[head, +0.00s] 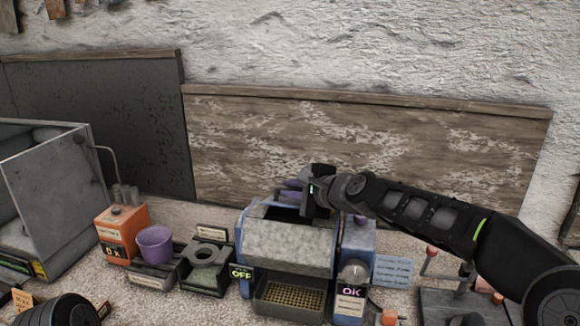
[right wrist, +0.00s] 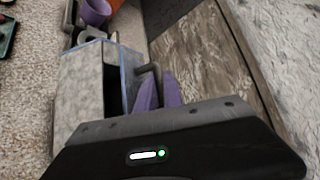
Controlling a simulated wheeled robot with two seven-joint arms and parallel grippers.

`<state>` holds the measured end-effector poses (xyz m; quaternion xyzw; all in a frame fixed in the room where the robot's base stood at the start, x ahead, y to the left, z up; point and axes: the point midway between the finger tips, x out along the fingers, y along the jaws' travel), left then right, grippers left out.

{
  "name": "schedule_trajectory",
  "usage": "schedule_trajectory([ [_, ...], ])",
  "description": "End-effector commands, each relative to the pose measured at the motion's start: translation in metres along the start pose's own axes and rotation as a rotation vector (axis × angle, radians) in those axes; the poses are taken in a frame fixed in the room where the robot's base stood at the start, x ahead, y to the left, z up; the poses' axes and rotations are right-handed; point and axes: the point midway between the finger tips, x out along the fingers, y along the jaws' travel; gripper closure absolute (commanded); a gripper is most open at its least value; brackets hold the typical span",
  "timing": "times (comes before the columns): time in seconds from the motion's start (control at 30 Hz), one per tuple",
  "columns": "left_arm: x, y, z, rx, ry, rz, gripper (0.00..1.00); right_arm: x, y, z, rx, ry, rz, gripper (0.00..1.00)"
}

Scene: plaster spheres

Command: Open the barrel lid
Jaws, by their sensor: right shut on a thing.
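The barrel (head: 287,245) is a mottled grey, stone-like body in a blue frame, at the centre of the bench. A dark opening (head: 283,213) shows in its top. It also shows in the right wrist view (right wrist: 82,88). My right gripper (head: 292,187) is at the barrel's upper back edge. In the right wrist view its two purple fingers (right wrist: 157,93) are closed around a dark grey bent bar, the lid handle (right wrist: 149,70). The lid itself is mostly hidden by my gripper, so its exact angle is unclear.
A tray with a yellow grid (head: 290,297) sits below the barrel. A purple cup (head: 155,244) and an orange box (head: 122,232) stand left. A blue unit marked OK (head: 353,275) stands right. A wooden board (head: 365,150) leans behind against the wall.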

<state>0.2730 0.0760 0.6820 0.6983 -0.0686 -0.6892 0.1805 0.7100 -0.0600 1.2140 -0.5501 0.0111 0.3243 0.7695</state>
Motion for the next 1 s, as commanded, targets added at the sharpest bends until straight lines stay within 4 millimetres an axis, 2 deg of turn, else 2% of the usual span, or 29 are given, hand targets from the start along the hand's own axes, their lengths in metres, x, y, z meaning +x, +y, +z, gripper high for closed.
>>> schedule_trajectory([
  [0.03, -0.021, 0.007, 0.002, -0.003, -0.004, -0.004, 0.66, -0.004, -0.014, 0.005, 0.022, 0.0, 0.02, 1.0],
  [0.2, -0.037, 0.009, 0.003, -0.008, -0.012, -0.012, 0.66, 0.001, -0.016, 0.001, 0.09, 0.001, 0.087, 1.0],
  [0.5, -0.043, 0.01, 0.004, -0.01, -0.018, -0.016, 0.66, 0.005, -0.017, -0.004, 0.16, 0.003, 0.157, 1.0],
  [0.9, -0.042, 0.01, 0.003, -0.01, -0.017, -0.016, 0.66, 0.005, -0.016, -0.005, 0.168, 0.004, 0.165, 1.0],
  [0.93, -0.043, 0.01, 0.003, -0.01, -0.017, -0.016, 0.66, 0.005, -0.016, -0.005, 0.168, 0.004, 0.165, 0.88],
  [1.0, -0.043, 0.01, 0.003, -0.01, -0.017, -0.016, 0.66, 0.005, -0.016, -0.005, 0.168, 0.004, 0.165, 0.82],
])
